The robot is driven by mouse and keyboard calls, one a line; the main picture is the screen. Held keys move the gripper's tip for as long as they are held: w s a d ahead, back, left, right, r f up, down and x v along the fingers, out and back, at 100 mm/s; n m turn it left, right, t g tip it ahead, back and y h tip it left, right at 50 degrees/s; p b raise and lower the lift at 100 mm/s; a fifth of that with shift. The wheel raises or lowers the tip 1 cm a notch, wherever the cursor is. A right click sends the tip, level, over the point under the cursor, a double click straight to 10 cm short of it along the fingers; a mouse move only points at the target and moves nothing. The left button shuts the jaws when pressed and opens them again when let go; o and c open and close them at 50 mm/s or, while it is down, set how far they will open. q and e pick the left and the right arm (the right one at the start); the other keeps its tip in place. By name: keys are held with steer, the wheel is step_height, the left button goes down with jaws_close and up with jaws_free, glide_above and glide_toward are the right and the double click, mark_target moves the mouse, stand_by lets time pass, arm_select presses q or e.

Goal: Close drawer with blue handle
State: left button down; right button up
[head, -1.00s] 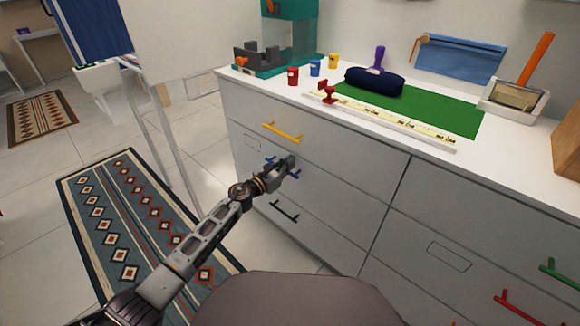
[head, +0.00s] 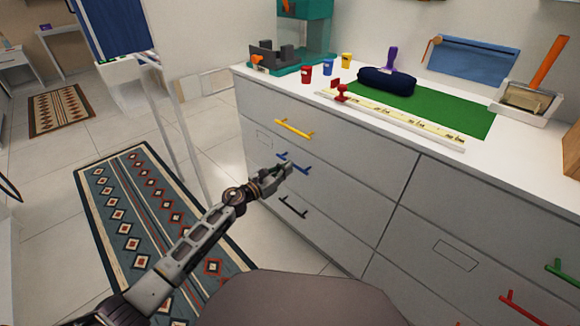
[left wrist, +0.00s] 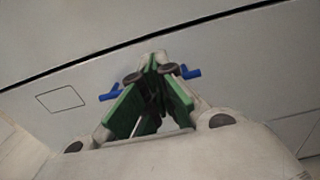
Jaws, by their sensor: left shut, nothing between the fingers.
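The blue handle (head: 304,168) is on the middle drawer (head: 335,190) of the cabinet's left column. That drawer's front looks flush with the fronts around it. My left gripper (head: 286,168) is shut and empty, in front of the blue handle and slightly below it. In the left wrist view, the green-padded fingers (left wrist: 152,75) meet at their tips and hide the middle of the blue handle (left wrist: 110,93), whose two ends show on either side. I cannot tell whether the fingertips touch the handle or the drawer front. My right gripper is out of view.
A yellow handle (head: 294,129) is above and a black handle (head: 292,208) below. Red (head: 520,306) and green (head: 562,271) handles are at the right. Small items stand on the white top. A patterned rug (head: 150,215) lies on open floor at the left.

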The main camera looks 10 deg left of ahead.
arm_select(q)
steer(key=v, duration=0.6)
steer(key=shift+s+a+p, duration=0.15)
steer(key=shift+s+p, duration=0.1)
steer(key=shift+p, duration=0.2)
